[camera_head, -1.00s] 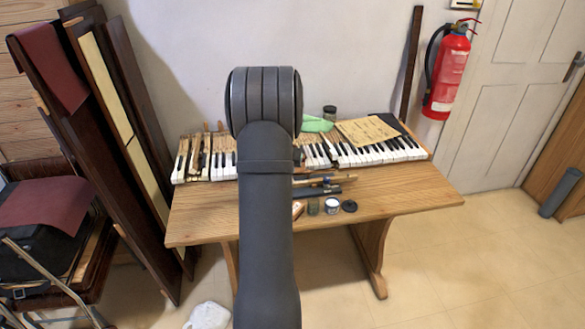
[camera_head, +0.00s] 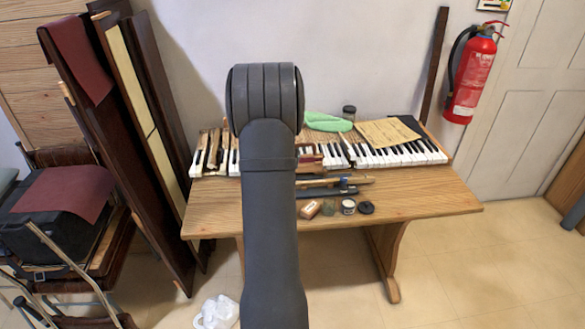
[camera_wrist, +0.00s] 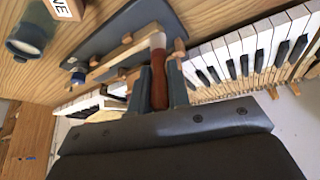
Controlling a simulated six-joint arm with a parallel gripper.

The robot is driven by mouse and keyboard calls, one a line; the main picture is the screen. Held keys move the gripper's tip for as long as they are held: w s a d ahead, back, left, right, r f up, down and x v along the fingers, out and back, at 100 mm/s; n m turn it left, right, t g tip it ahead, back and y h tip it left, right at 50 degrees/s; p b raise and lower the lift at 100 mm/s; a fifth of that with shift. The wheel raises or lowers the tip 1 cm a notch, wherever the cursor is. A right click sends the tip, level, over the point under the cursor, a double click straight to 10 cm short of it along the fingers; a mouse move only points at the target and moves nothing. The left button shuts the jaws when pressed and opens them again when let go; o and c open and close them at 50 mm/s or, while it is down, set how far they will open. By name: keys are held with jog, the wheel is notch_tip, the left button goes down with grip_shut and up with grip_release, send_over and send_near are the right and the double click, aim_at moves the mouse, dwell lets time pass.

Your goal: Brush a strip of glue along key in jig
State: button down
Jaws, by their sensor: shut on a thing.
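In the wrist view my gripper (camera_wrist: 160,80) is shut on a brush (camera_wrist: 160,92) by its red-brown handle. The brush's pale end points away from the gripper, over the dark jig (camera_wrist: 125,28). A long pale wooden key (camera_wrist: 122,56) lies along the jig beside small wooden blocks. The brush's pale end overlaps the key's end in this view; I cannot tell whether they touch.
The piano keyboard (camera_head: 400,156) runs along the table's (camera_head: 430,200) back. A small box (camera_head: 310,208), a glass jar (camera_head: 328,208), a white-topped jar (camera_head: 348,206) and a black lid (camera_head: 366,207) stand in front. The table's right front is clear.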

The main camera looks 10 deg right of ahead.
jog(key=shift+a, duration=0.25)
jog(key=shift+r, duration=3)
jog(key=shift+r, duration=1.5)
